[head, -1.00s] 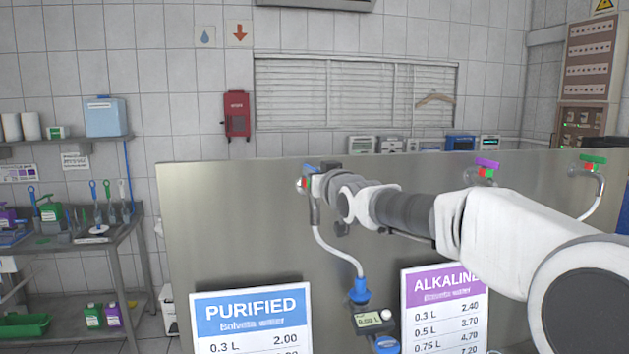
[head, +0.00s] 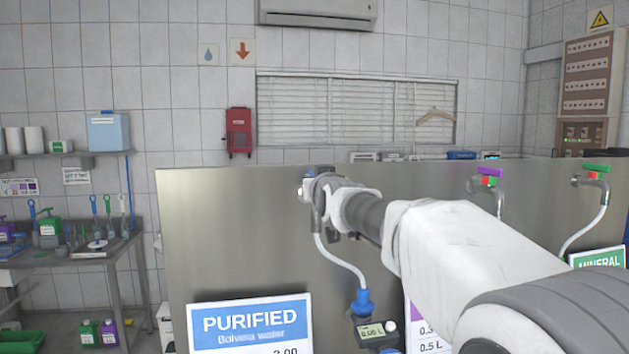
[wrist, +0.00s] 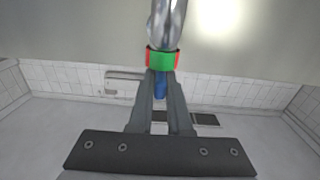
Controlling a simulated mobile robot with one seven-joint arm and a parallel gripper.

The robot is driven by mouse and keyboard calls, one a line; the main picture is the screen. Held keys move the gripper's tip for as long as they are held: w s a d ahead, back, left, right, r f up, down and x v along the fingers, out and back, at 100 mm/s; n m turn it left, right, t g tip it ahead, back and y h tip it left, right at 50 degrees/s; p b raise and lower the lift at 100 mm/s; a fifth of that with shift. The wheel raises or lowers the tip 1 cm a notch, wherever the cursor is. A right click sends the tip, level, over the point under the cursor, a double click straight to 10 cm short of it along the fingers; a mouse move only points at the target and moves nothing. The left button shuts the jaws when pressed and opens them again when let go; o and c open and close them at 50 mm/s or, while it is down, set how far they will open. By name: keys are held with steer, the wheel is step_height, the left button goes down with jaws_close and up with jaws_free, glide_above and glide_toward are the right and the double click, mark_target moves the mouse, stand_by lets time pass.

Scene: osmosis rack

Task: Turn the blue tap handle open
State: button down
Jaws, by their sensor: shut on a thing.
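The blue tap handle (wrist: 160,88) shows in the wrist view between the two fingers of my gripper (wrist: 160,76), which is shut on it. A green and red collar (wrist: 162,58) and the shiny metal tap body (wrist: 167,22) are just beyond the fingertips. In the head view my gripper (head: 322,182) is at the left tap on the steel panel and hides most of the tap and its handle. The metal spout (head: 317,215) hangs below, with a white hose running down. How far the handle is turned I cannot tell.
The steel panel (head: 230,230) stands upright behind the tap. A purple-handled tap (head: 490,178) and a green-handled tap (head: 596,172) are to the right. Below are a PURIFIED sign (head: 250,325), a blue hose fitting (head: 362,302) and a small meter (head: 376,333).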

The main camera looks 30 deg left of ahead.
steer(key=shift+f, duration=0.3)
steer(key=c, duration=0.9)
jaws_free()
steer(key=shift+r, duration=0.1)
steer(key=shift+o, duration=0.2)
steer(key=shift+r, duration=0.1)
steer(key=shift+s+d+b, duration=0.35)
steer(key=shift+s+d, duration=0.05)
steer(key=shift+s, duration=0.2)
steer(key=b+v, duration=0.1)
steer(key=v, duration=1.5)
steer(key=shift+b, duration=0.3)
steer(key=shift+w+d, duration=0.1)
steer(key=shift+d, duration=0.05)
